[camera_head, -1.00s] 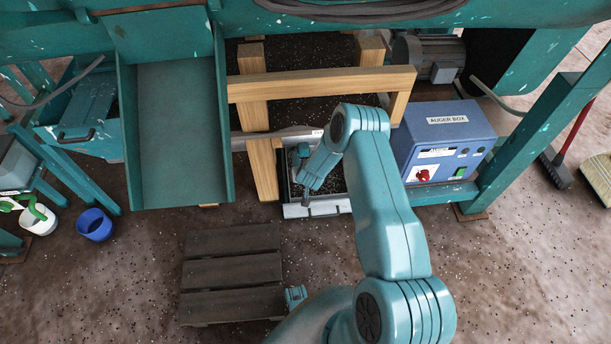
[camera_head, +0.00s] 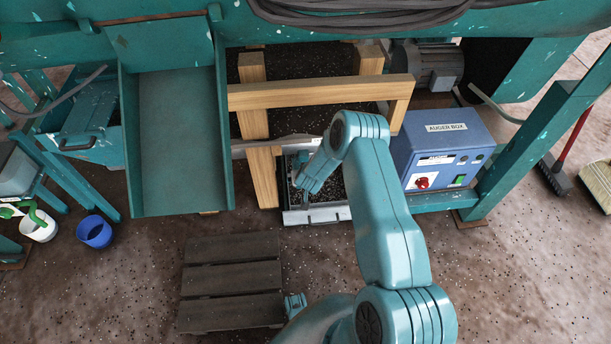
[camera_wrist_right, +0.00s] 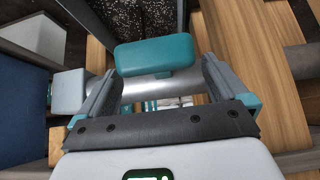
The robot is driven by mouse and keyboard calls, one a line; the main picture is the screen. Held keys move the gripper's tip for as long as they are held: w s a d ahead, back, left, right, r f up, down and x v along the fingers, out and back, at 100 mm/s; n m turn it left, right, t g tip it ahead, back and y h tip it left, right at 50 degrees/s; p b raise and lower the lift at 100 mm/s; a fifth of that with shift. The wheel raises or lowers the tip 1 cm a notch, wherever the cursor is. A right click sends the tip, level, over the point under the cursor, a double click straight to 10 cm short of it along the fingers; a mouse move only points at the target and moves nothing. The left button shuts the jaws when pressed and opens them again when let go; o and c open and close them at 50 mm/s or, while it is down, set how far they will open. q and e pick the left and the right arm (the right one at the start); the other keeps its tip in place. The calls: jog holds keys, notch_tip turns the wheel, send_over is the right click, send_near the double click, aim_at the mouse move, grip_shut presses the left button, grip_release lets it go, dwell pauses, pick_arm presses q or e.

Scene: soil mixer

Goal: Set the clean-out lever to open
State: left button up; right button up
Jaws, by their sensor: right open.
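In the right wrist view, a teal block-shaped handle (camera_wrist_right: 155,54) sits in front of a silver horizontal bar (camera_wrist_right: 155,88), which may be the clean-out lever; no open or shut marking is readable. My right gripper (camera_wrist_right: 158,70) is open, with one finger at each side of the handle. The handle lies between or just beyond the fingertips, and I see no clear contact. In the head view my right arm reaches under the machine's wooden frame, and the wrist (camera_head: 308,178) is above a metal-edged tray (camera_head: 318,214). The lever is hidden there.
Wooden beams (camera_head: 320,88) stand close around the right wrist. The blue auger box (camera_head: 440,150) is right of my arm, and a teal chute (camera_head: 180,140) is to the left. A dark slatted platform (camera_head: 232,280) lies on the floor in front.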

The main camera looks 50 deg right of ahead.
jog(key=p+v, duration=0.5)
jog(key=v, duration=1.1)
jog(key=shift+s+a, duration=0.15)
jog(key=shift+a, duration=0.05)
